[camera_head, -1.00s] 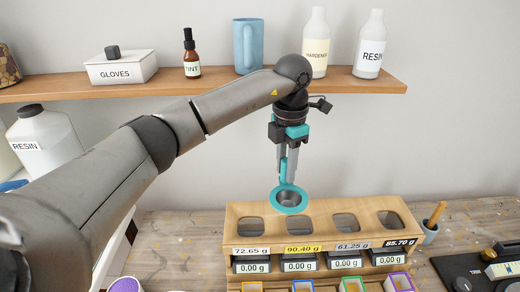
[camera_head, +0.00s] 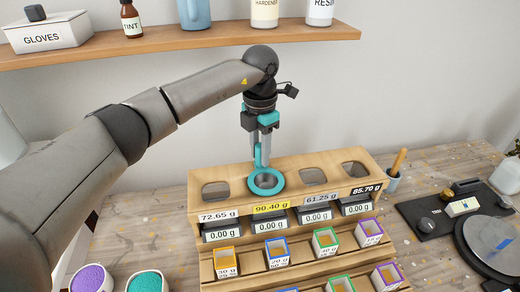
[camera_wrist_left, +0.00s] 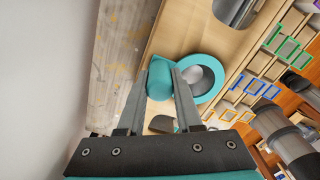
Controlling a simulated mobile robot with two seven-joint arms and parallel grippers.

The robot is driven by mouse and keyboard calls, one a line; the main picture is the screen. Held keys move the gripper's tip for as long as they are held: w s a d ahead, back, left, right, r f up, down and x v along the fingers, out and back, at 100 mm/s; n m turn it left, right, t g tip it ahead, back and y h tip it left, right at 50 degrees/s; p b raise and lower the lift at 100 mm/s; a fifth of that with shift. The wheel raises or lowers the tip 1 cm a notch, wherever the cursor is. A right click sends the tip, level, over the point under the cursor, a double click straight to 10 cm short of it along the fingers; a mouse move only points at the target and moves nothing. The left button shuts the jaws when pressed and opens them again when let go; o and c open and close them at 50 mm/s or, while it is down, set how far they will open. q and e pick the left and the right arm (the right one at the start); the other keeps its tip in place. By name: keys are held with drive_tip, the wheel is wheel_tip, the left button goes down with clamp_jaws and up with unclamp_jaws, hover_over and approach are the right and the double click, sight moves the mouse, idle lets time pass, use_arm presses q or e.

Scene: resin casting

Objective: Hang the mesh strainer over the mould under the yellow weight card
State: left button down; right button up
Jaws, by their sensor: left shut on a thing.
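The mesh strainer, a teal ring (camera_head: 267,182) around a grey bowl with an upright teal handle, is in my left gripper (camera_head: 261,148). That gripper is shut on the handle, its fingers pointing down. The ring lies over the second opening from the left in the wooden rack (camera_head: 245,172), behind the yellow weight card (camera_head: 270,208) reading 90.40 g; I cannot tell if it rests on the wood. The left wrist view shows the ring (camera_wrist_left: 212,88) and the handle between the fingertips (camera_wrist_left: 163,80). Below the yellow card is a blue-rimmed mould (camera_head: 277,252). My right gripper is out of view.
White, grey and black cards (camera_head: 365,189) mark the other openings, with displays reading 0.00 g below. More coloured moulds (camera_head: 325,242) stand on the lower steps. A shelf (camera_head: 170,48) with bottles runs behind. Cups of beads (camera_head: 146,284) stand at front left.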

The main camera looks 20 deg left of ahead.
use_arm(q)
drive_tip(key=shift+f, duration=0.1)
drive_tip(key=c, duration=0.5)
unclamp_jaws()
